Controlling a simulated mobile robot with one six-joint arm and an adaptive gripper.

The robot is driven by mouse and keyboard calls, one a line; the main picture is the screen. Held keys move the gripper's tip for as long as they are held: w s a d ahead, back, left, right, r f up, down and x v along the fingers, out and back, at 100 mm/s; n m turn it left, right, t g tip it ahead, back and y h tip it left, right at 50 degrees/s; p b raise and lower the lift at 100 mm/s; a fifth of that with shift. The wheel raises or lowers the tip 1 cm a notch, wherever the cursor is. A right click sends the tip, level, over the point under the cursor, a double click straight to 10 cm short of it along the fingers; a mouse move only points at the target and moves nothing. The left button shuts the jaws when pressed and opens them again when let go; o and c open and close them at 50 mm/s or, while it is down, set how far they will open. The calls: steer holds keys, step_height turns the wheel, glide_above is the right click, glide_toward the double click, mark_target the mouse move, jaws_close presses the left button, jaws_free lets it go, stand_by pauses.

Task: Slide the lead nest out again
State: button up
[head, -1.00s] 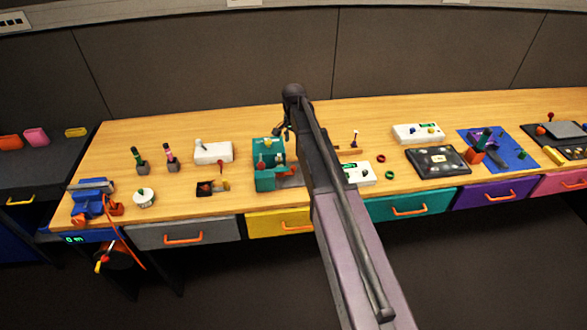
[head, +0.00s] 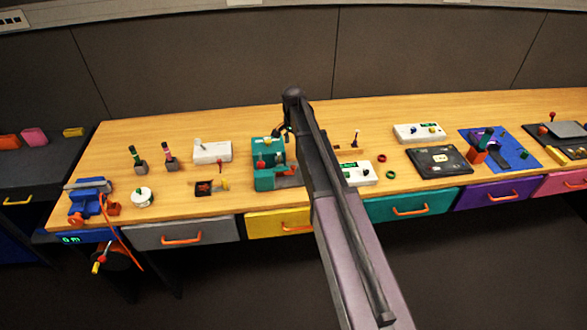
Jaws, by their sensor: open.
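A teal fixture (head: 264,181) stands on the bench, left of my arm. It has a red knob (head: 261,164) on its front and a small orange-red part (head: 291,170) at its right side. The lead nest is too small to single out for certain; it may be part of this fixture. My gripper (head: 281,133) is a small dark shape at the upper right of the fixture, beside its top. It is open, and nothing shows in it. Whether it touches the fixture cannot be told. My arm hides the bench just right of the fixture.
A white box (head: 212,152) and a small dark tray (head: 203,188) are to the left. A white panel (head: 357,173) is right of my arm, with a black panel (head: 440,161) beyond. Drawers with orange handles line the bench front. The wood behind the fixture is clear.

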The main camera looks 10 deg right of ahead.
mark_target(294, 167)
steer(key=shift+f+b, duration=5.6)
steer(key=shift+f, duration=0.3)
jaws_close()
